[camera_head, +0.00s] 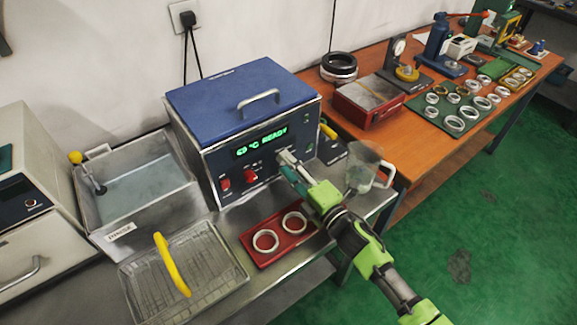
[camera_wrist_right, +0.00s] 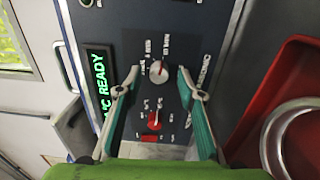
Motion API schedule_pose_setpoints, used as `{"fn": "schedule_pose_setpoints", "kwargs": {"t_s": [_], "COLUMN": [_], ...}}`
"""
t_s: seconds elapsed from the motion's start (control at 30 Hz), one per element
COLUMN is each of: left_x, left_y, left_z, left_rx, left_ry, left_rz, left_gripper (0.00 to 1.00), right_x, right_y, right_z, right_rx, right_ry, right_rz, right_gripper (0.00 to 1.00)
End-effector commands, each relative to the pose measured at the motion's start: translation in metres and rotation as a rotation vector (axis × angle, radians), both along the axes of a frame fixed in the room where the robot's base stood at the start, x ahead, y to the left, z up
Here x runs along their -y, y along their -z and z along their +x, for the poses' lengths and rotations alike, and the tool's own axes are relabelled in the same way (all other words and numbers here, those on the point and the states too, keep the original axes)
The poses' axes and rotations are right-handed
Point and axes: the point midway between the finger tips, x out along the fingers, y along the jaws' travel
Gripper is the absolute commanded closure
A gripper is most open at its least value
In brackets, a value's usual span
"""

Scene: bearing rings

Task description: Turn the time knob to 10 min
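The heater unit (camera_head: 210,150) has a blue lid with a handle and a green lit display (camera_head: 262,142) that reads READY. A round silver knob (camera_wrist_right: 158,73) with a small red mark shows on its panel in the right wrist view; its printed labels are too small to read. A red knob (camera_wrist_right: 155,122) sits beside it and shows in the head view too (camera_head: 250,176). My right gripper (camera_wrist_right: 162,82) is open, with a fingertip on either side of the silver knob; I see no contact. In the head view my right gripper (camera_head: 286,158) covers that knob. My left gripper is not in view.
A red tray (camera_head: 262,262) with two rings lies in front of the unit. A wire basket (camera_head: 232,262) with a yellow handle and a metal basin (camera_head: 190,185) stand left. A glass jug (camera_head: 360,178) stands close right of my gripper. More rings lie on a green mat (camera_head: 425,108).

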Motion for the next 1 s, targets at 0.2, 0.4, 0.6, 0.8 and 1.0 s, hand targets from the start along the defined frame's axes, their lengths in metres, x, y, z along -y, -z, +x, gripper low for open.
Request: {"fn": "schedule_pose_setpoints", "kwargs": {"t_s": [0.2, 0.4, 0.6, 0.8, 1.0], "left_x": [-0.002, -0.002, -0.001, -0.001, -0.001], "left_y": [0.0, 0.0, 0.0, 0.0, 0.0], "left_z": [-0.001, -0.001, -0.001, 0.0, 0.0], "left_rx": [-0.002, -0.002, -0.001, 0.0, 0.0], "left_ry": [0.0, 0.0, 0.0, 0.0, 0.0], "left_rz": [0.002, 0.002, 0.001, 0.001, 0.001], "left_gripper": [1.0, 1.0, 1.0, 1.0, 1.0], "right_x": [0.0, 0.01, 0.034, 0.057, 0.068], "right_y": [-0.001, 0.001, 0.003, 0.004, 0.004], "right_z": [0.0, -0.013, -0.048, -0.08, -0.095], "right_rx": [0.002, 0.0, -0.001, 0.0, 0.001], "right_ry": [0.0, 0.0, 0.0, -0.001, 0.0], "right_rz": [-0.001, -0.002, -0.002, -0.001, -0.001], "right_gripper": [0.65, 0.65, 0.65, 0.65, 0.65]}}
